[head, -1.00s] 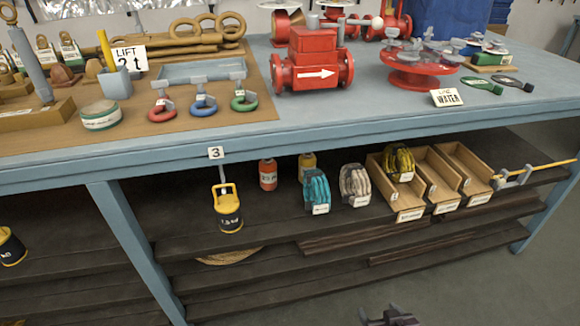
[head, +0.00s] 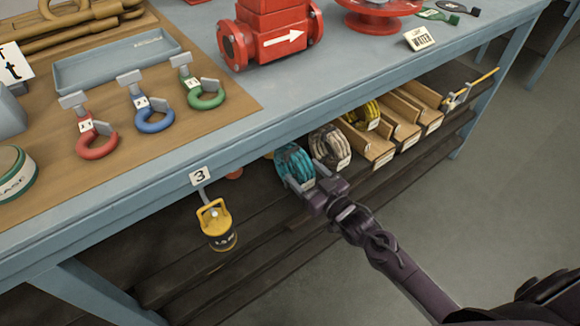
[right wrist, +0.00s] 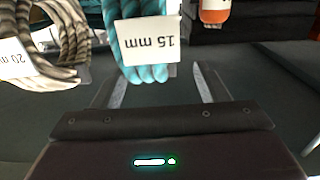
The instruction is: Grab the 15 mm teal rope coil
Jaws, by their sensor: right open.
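The teal rope coil (head: 295,164) stands on the upper shelf under the bench, left of the white-grey coil. In the right wrist view the teal coil (right wrist: 137,32) carries a white tag that reads 15 mm upside down. My right gripper (head: 304,182) is at the coil's front in the head view. In the right wrist view its two fingers (right wrist: 160,85) are spread apart, with the lower end of the coil between and beyond their tips. Whether the fingers touch the coil cannot be told. My left gripper is not in view.
A white-grey coil (head: 330,148) tagged 20 mm stands close beside the teal one. An orange bottle (right wrist: 215,10) is on its other side. Wooden bins (head: 372,146) stand to the right. A yellow weight (head: 216,226) hangs at the left. The bench top overhangs the shelf.

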